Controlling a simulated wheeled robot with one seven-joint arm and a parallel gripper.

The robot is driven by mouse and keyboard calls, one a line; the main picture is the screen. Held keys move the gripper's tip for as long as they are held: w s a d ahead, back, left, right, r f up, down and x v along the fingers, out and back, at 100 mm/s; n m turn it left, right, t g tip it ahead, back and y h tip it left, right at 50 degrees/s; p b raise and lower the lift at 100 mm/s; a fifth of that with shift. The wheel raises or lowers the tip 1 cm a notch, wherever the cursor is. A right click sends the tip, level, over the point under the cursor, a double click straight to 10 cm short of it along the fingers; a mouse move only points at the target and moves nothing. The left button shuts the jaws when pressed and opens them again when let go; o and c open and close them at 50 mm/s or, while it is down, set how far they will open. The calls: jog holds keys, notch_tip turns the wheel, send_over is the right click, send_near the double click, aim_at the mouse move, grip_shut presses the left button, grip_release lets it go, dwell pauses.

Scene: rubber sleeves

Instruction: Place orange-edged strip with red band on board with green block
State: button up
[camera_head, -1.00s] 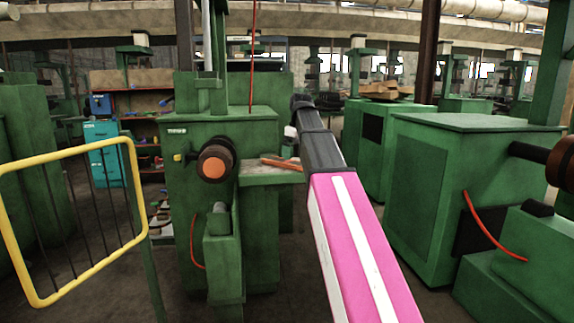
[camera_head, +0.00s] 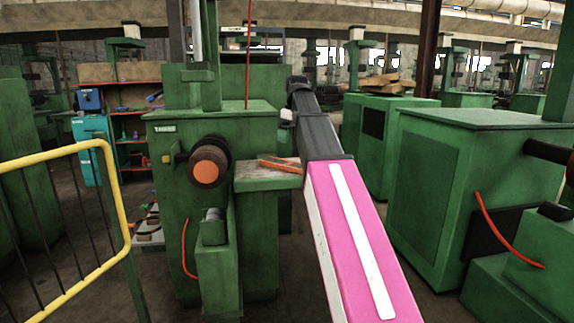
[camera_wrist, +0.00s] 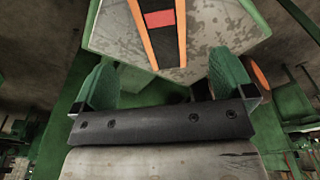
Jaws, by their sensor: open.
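The orange-edged strip with the red band (camera_wrist: 160,22) lies flat on a grey worn ledge (camera_wrist: 112,32) in the wrist view. Its middle is dark between two orange edges, and its far end is cut off by the top of the picture. In the head view it is a small orange shape (camera_head: 280,165) on the ledge beside the green machine. My gripper (camera_wrist: 165,75) is open and empty, its green fingers wide apart. The strip lies ahead of the fingers, roughly in line with the gap.
The green machine (camera_head: 165,200) with a round orange-faced knob (camera_head: 207,168) stands left of the ledge. A yellow railing (camera_head: 118,200) is at the left. Another green cabinet (camera_head: 420,190) stands at the right. Bare floor shows between the machines.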

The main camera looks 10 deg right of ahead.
aim_at(289, 163)
jog(key=shift+w+a+f, duration=0.15)
jog(key=shift+f, duration=1.65)
jog(key=shift+w+a+f, duration=0.1)
jog(key=shift+a+f, duration=0.05)
jog(key=shift+f, duration=1.65)
jog(key=shift+w+a+f, duration=0.15)
jog(key=shift+f, duration=1.65)
jog(key=c, duration=1)
jog(key=shift+c, duration=0.2)
jog(key=shift+r, duration=0.15)
